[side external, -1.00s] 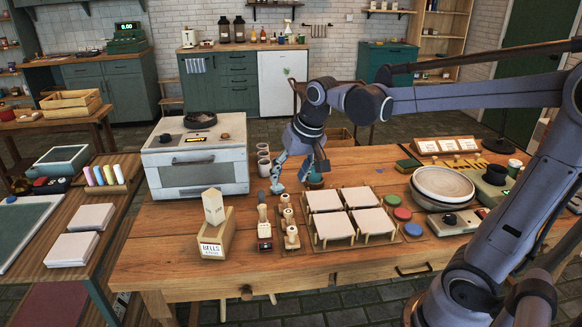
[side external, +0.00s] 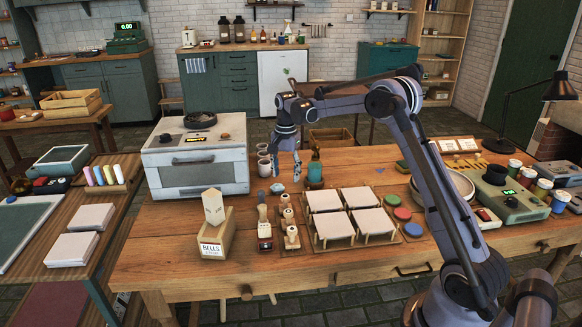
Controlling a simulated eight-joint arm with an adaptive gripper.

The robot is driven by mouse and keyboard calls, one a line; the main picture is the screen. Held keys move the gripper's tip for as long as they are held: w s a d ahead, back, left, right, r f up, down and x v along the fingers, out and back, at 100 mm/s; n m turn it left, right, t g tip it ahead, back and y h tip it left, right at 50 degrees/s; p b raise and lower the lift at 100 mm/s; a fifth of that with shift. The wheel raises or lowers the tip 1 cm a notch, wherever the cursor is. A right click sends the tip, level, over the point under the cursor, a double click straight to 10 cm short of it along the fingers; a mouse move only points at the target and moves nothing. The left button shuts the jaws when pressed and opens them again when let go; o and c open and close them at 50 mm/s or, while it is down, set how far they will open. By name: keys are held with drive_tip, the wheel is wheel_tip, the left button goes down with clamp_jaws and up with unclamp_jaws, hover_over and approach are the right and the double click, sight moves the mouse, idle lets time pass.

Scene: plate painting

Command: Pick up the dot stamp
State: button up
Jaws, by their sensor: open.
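Several small wooden-handled stamps stand in a cluster on the wooden table, left of the white tiles. One is at the back left (side external: 262,212), one at the back right (side external: 287,212), one with a red part at the front left (side external: 264,232) and one at the front right (side external: 291,237). Their faces are hidden, so I cannot tell which is the dot stamp. My gripper (side external: 286,172) points down above the table behind the stamps.
Grey cups (side external: 263,160) and a white oven (side external: 195,165) are to the left. White tiles on stands (side external: 335,226) and coloured discs (side external: 403,214) lie right of the stamps.

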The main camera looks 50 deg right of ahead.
sight(285, 196)
wheel_tip(285, 196, down, 5)
drive_tip(key=shift+w+d+f, duration=0.1)
drive_tip(key=shift+w+f, duration=0.1)
drive_tip(key=shift+f, duration=2.9)
clamp_jaws()
